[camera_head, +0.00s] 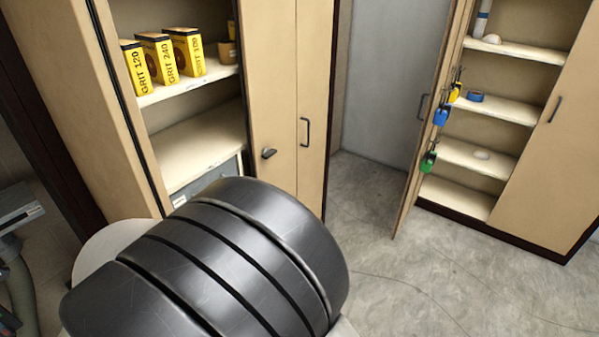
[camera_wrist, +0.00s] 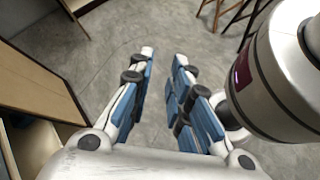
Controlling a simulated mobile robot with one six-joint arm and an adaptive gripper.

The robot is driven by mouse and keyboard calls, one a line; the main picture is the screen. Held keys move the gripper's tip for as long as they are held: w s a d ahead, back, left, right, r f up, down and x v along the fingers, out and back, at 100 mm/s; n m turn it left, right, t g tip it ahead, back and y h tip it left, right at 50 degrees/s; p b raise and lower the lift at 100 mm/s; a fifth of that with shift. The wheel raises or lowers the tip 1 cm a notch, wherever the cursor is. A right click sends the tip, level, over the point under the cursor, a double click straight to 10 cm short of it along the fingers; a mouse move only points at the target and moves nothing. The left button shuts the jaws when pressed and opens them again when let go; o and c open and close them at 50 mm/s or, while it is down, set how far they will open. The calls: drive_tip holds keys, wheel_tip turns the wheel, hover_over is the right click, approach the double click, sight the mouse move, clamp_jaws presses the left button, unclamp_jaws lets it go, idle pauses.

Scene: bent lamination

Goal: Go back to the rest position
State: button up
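My gripper (camera_wrist: 163,60) shows in the wrist view with its two blue-padded fingers apart. Nothing is between the fingers, only the grey floor shows beyond them. In the head view my gripper is not visible; a large dark rounded link of my arm fills the lower left and hides what lies behind it.
A left cabinet (camera_head: 278,90) holds yellow grit boxes (camera_head: 158,59) on a shelf. A right cabinet (camera_head: 547,170) has its door (camera_head: 419,150) open, with clamps (camera_head: 441,116) hanging on it. Bare concrete floor (camera_head: 440,280) lies between. Stool legs (camera_wrist: 232,14) show in the wrist view.

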drive_tip(key=s+d+r+m+y, duration=0.2)
drive_tip(key=s+d+m+y, duration=0.1)
drive_tip(key=d+m, duration=0.3)
drive_tip(key=s+d+r+m+y, duration=0.3)
drive_tip(key=d+m, duration=0.3)
drive_tip(key=d, duration=0.2)
drive_tip(key=s+d+r+m+t+y, duration=0.1)
drive_tip(key=s+d+r+m+y, duration=0.2)
drive_tip(key=d+m, duration=0.3)
drive_tip(key=shift+d+r+y+b, duration=0.2)
drive_tip(key=shift+d+y+b, duration=0.1)
drive_tip(key=shift+d+y, duration=0.25)
drive_tip(key=shift+a, duration=0.25)
